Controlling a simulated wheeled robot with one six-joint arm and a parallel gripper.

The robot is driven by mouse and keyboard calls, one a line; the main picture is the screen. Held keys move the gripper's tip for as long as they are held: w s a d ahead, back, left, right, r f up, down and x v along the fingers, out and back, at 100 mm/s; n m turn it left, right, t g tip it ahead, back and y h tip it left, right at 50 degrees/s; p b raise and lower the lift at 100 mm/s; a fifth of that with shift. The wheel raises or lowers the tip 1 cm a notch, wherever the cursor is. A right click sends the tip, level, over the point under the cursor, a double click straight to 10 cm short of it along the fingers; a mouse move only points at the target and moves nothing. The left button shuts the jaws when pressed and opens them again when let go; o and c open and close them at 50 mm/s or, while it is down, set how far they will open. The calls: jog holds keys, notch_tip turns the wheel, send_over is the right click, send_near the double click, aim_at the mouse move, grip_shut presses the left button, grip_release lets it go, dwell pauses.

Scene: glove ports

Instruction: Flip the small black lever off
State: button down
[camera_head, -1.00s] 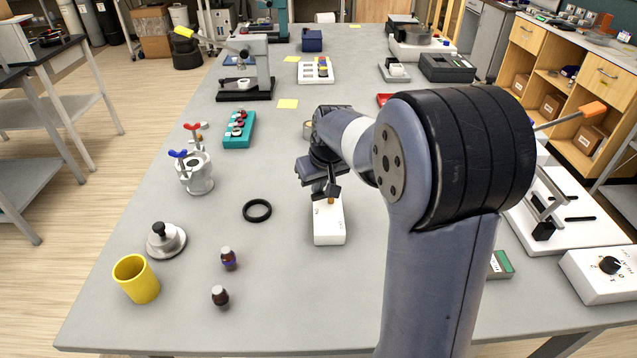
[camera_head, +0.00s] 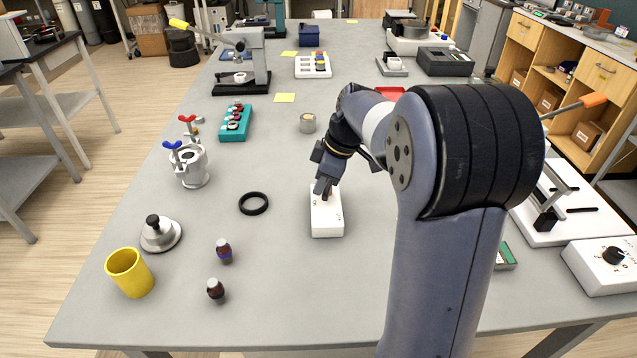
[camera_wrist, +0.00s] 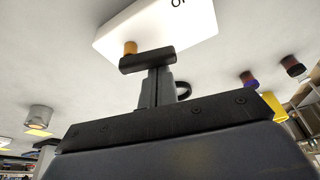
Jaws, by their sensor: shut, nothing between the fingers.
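A white switch box (camera_head: 327,220) with dark lettering lies on the grey table, left of my arm. The wrist view shows the box (camera_wrist: 185,30) at the top, with part of a word at the edge. A short orange-brown stub (camera_wrist: 130,47) stands on it; I see no separate black lever on the box. My gripper (camera_head: 325,187) is shut and empty, low over the box's far half. In the wrist view its dark fingertips (camera_wrist: 147,60) overlap the stub's lower edge; whether they touch it I cannot tell. The gripper hides most of the stub in the head view.
A black ring (camera_head: 254,203) lies left of the box, with two small brown bottles (camera_head: 216,290) nearer the front. A grey tin (camera_head: 308,123) stands behind the box. A white dial box (camera_head: 606,264) is at the right. Table around the switch box is clear.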

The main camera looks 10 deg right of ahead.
jog(key=shift+s+d+n, duration=0.1)
jog(key=shift+d+n, duration=0.05)
jog(key=shift+n, duration=0.55)
jog(key=shift+s+d+g, duration=0.1)
jog(key=shift+s+g, duration=0.05)
jog(key=shift+g, duration=0.15)
jog(key=shift+d, duration=0.1)
jog(key=shift+a, duration=0.4)
jog(key=a, duration=0.2)
jog(key=shift+w+a, duration=0.3)
jog(key=shift+a, duration=0.1)
jog(key=v, duration=1)
jog(key=shift+w, duration=0.2)
